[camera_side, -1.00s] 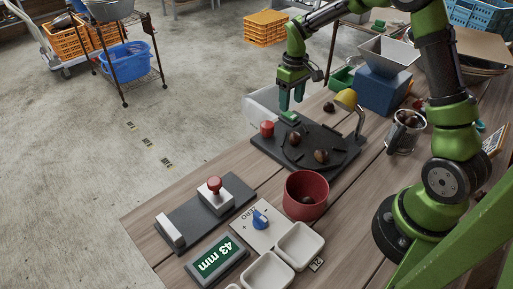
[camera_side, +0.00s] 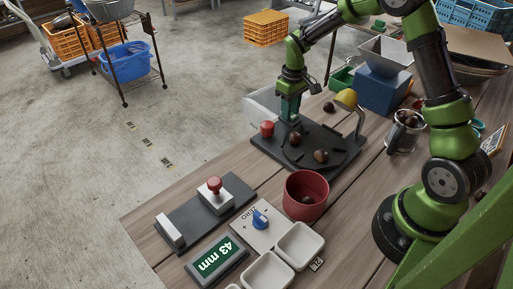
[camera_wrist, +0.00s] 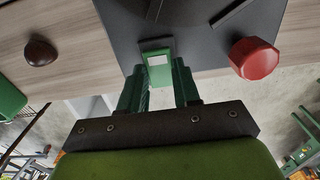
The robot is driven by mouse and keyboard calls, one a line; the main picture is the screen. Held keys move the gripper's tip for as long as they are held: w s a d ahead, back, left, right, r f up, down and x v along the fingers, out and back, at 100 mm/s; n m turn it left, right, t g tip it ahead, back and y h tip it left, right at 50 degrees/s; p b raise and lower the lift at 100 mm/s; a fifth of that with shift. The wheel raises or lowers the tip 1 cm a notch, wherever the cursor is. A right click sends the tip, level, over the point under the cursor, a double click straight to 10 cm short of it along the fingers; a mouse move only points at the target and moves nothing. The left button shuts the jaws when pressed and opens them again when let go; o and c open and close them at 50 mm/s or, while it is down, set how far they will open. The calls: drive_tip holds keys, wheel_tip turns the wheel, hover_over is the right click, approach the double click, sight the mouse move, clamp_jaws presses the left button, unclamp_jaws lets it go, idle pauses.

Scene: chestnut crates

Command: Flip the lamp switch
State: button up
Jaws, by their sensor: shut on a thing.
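The lamp switch is a small green lever with a pale face in the wrist view (camera_wrist: 158,66), set in a dark square seat on the black board (camera_side: 263,146). My gripper (camera_side: 289,118) points down at the board's far left part and is shut on the switch, with a finger on each side of it in the wrist view. In the side view the fingers mostly hide the switch. The lamp (camera_side: 346,98) has a yellow shade on a bent metal arm at the board's right.
A red knob (camera_side: 267,128) stands close left of my gripper; it also shows in the wrist view (camera_wrist: 254,58). Chestnuts (camera_side: 320,156) lie on the board. A red bowl (camera_side: 306,205), a blue hopper box (camera_side: 383,92) and a metal jug (camera_side: 404,133) stand nearby.

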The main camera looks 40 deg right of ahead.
drive_tip(key=shift+w+g, duration=0.3)
drive_tip(key=shift+g, duration=0.7)
drive_tip(key=o, duration=1.1)
drive_tip(key=shift+c, duration=0.2)
wheel_tip(320, 180, up, 17)
drive_tip(key=w, duration=0.2)
drive_tip(key=shift+w+f, duration=0.2)
drive_tip(key=shift+w, duration=0.2)
